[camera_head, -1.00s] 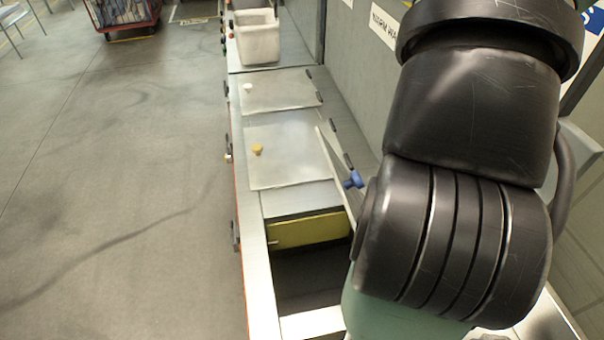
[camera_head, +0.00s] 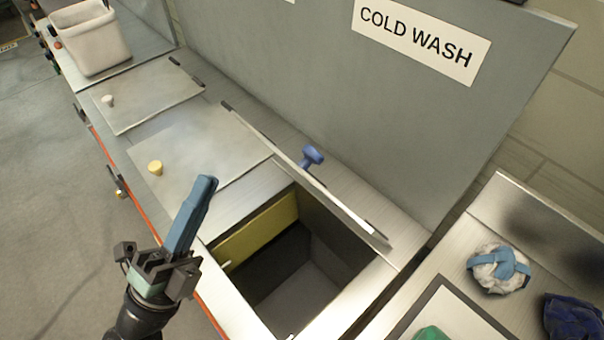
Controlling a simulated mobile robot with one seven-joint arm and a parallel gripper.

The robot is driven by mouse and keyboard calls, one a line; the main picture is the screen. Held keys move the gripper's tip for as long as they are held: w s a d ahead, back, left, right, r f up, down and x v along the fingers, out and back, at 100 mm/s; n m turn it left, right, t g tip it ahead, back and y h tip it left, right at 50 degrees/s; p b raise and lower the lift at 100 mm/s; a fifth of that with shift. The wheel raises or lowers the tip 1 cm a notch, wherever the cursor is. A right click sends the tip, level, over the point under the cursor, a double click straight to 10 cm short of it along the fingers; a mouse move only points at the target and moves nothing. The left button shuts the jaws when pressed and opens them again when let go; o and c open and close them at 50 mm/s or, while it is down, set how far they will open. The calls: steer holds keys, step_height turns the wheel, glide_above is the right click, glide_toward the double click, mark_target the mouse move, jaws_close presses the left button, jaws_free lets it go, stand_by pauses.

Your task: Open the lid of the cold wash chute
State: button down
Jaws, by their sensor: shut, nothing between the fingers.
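The cold wash chute (camera_head: 235,247) is an open square hole in the metal counter, with a yellow panel on its inner left wall. Its lid (camera_head: 340,204) stands raised on its hinge at the back edge, seen nearly edge-on. The lid's blue knob (camera_head: 312,157) points away toward the back wall. The COLD WASH sign (camera_head: 421,37) is on the grey wall behind. My gripper (camera_head: 206,184) is at the counter's front edge, left of the opening, with its blue fingers shut and empty. It is apart from the lid.
Two closed lids lie to the left, one with a yellow knob (camera_head: 155,167) and one with a white knob (camera_head: 108,100). A white bin (camera_head: 92,42) stands at the far left. A tied bundle (camera_head: 498,269) lies on the right-hand table.

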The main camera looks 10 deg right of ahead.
steer(key=s+d+f+m+g+h, duration=0.1)
steer(key=s+f+g, duration=0.15)
steer(key=f, duration=0.35)
steer(key=s+d+f+g, duration=0.2)
steer(key=s+f, duration=0.2)
steer(key=f, duration=0.2)
steer(key=p+x, duration=0.6)
steer(key=x, duration=0.7)
steer(key=shift+d+m, duration=0.3)
steer(key=shift+w, duration=0.1)
steer(key=w+d+r+g+y+p, duration=0.3)
steer(key=w+d+r+p, duration=0.2)
steer(key=d+p, duration=0.5)
steer(key=shift+w+y+p, duration=0.3)
steer(key=shift+w, duration=0.9)
